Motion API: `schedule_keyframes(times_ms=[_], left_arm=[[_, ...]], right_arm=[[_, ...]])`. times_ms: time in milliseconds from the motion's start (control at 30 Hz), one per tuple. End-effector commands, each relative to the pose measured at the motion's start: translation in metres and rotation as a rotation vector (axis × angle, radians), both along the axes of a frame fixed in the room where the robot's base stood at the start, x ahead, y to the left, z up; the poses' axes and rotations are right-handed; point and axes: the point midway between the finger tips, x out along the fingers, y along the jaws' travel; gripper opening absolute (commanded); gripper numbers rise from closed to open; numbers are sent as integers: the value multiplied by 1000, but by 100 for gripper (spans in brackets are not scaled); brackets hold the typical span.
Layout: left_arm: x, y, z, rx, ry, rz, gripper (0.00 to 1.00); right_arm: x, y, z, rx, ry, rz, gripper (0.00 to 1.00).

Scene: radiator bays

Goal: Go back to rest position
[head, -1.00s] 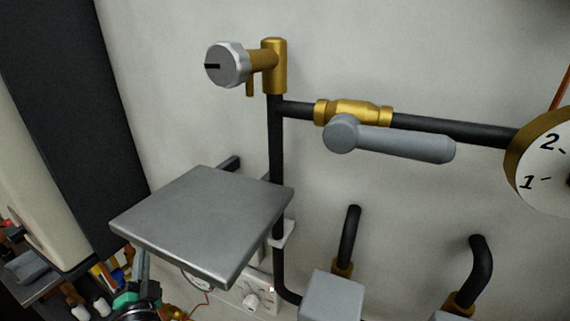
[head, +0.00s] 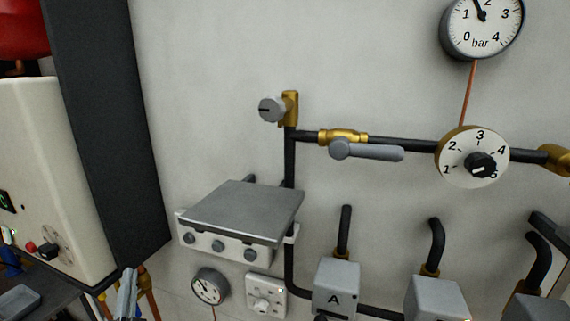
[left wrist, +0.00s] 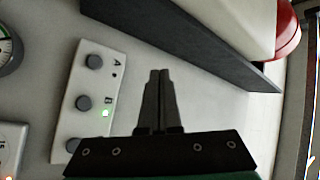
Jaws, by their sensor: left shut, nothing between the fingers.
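My left gripper (head: 127,285) shows only by its grey tip at the bottom left edge of the head view. In the left wrist view my left gripper (left wrist: 158,76) has its dark fingers together with nothing between them. It is to the right of a white control panel (left wrist: 76,132) with round grey knobs marked A and B, and a green light glows by B. The fingers appear apart from the panel and the wall. My right gripper is not in view.
A grey plate (head: 243,210) tops a knobbed box on the wall. A black pipe with a grey-handled valve (head: 372,151), a numbered dial (head: 474,157), a pressure gauge (head: 482,26) and box A (head: 336,284) stand to its right. A tall dark panel (head: 110,130) is left.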

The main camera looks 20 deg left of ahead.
Motion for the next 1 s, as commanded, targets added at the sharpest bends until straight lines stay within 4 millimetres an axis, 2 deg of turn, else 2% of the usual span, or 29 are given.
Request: schedule_keyframes(times_ms=[33, 167, 267, 367, 500, 600, 633, 700, 733, 900, 1000], left_arm=[[5, -8, 19, 6, -31, -22, 0], [17, -33, 65, 2, -127, -94, 0], [24, -57, 110, -18, -226, -173, 0], [26, -91, 170, -73, -366, -298, 0], [11, -156, 272, -219, -614, -588, 0], [-15, -202, 333, -345, -758, -844, 0], [-24, -215, 347, -380, -789, -920, 0], [-44, -240, 370, -459, -834, -1092, 0], [-50, -248, 373, -492, -838, -1155, 0], [-49, -272, 364, -628, -774, -1312, 0], [-48, -271, 363, -641, -773, -1311, 0]], right_arm=[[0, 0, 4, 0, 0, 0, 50], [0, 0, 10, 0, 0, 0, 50], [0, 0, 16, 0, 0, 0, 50], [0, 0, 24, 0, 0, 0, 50], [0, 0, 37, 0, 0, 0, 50], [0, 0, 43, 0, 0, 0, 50], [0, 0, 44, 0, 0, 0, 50], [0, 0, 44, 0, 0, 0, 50], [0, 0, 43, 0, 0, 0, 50], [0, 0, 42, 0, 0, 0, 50], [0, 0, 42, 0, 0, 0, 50]])
